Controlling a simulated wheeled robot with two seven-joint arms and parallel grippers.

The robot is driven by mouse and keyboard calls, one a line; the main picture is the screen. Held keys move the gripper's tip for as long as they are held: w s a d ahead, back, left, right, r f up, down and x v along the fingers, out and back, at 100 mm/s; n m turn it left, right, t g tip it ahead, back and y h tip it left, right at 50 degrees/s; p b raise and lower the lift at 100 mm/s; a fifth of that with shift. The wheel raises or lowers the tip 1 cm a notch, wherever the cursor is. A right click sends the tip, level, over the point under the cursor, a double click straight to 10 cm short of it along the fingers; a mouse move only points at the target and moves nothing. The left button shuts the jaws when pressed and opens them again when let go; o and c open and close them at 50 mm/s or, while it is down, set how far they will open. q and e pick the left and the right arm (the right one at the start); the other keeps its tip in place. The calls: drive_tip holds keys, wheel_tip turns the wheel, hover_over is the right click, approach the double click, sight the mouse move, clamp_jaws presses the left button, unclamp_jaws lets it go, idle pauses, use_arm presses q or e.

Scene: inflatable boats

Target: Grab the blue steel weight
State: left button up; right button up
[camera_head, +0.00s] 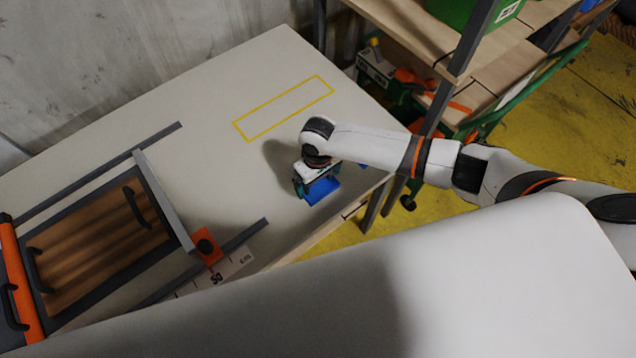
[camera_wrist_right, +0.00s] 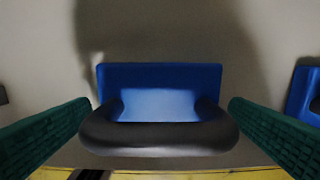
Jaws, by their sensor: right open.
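A blue steel weight (camera_head: 322,190) with a black handle stands on the pale table, directly under my right gripper (camera_head: 312,181). In the right wrist view the blue weight (camera_wrist_right: 160,76) is centred, with its thick dark handle nearest the camera. My right gripper's green fingers are open, one on each side of the handle, with a visible gap at both sides. A second blue object (camera_wrist_right: 302,92) is cut off at the right edge of the wrist view; in the head view a small blue patch (camera_head: 363,166) shows beyond the arm. My left gripper is not in view.
A yellow taped rectangle (camera_head: 284,108) on the table (camera_head: 225,85) is empty. A wooden board with dark handles (camera_head: 100,235) and an orange block (camera_head: 206,247) are at the left. A shelf rack (camera_head: 450,60) stands beyond the table's right edge.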

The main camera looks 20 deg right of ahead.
drive_tip(key=shift+c, duration=0.2)
drive_tip(key=c, duration=1.5)
drive_tip(key=shift+w+r, duration=0.1)
drive_tip(key=shift+c, duration=1)
